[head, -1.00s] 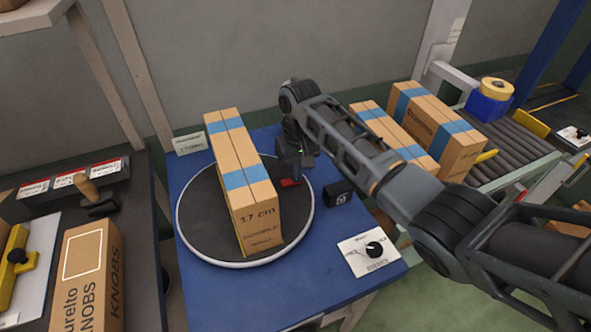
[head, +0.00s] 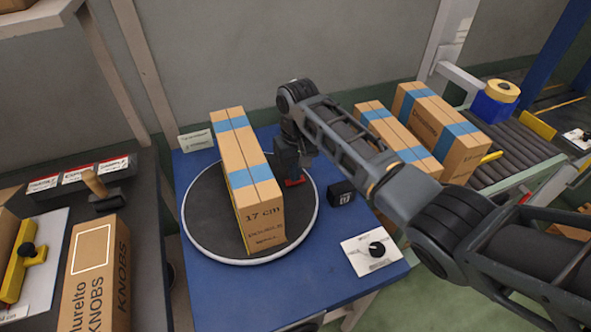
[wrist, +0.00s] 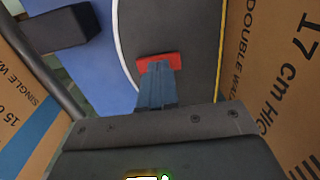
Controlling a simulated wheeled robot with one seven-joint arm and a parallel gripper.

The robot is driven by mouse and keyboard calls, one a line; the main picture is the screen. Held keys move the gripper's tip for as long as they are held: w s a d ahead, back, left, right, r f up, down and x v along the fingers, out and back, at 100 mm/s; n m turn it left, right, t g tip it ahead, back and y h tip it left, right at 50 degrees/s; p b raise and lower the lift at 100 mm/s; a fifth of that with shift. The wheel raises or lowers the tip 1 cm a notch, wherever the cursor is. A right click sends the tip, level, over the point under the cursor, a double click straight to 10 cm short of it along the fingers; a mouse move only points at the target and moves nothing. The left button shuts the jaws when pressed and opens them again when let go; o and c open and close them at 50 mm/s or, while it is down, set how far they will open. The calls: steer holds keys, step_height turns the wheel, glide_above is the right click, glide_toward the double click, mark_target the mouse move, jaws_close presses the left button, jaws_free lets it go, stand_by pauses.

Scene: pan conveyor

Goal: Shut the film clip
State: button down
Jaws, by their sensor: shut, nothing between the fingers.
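I cannot clearly make out the film clip. A yellow piece with a black knob (head: 20,272) on the left bench may be it. It lies on a white sheet, and I cannot tell whether it is open or shut. My gripper (head: 293,182) points down over the right part of the round turntable (head: 210,245), far from that piece. A red part (wrist: 158,62) shows at the end of my gripper in the wrist view. The gripper is shut and holds nothing.
A tall 17 cm carton (head: 262,222) stands on the turntable close left of my gripper. A small black block (head: 341,193) and a dial plate (head: 374,252) sit on the blue table (head: 300,300). More cartons (head: 440,130) stand at right. A KNOBS carton (head: 97,275) stands at left.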

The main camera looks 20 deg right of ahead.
steer(key=shift+r+p, duration=0.5)
steer(key=shift+r, duration=0.1)
step_height(320, 180, up, 13)
steer(key=shift+d, duration=0.25)
steer(key=shift+f, duration=0.15)
steer(key=n+b, duration=0.2)
steer(key=n, duration=0.4)
steer(key=a+n+b, duration=0.1)
steer(key=n+b, duration=0.1)
steer(key=n, duration=0.4)
steer(key=n+b, duration=0.2)
steer(key=n, duration=0.4)
steer(key=shift+w+a, duration=0.1)
steer(key=shift+a, duration=0.05)
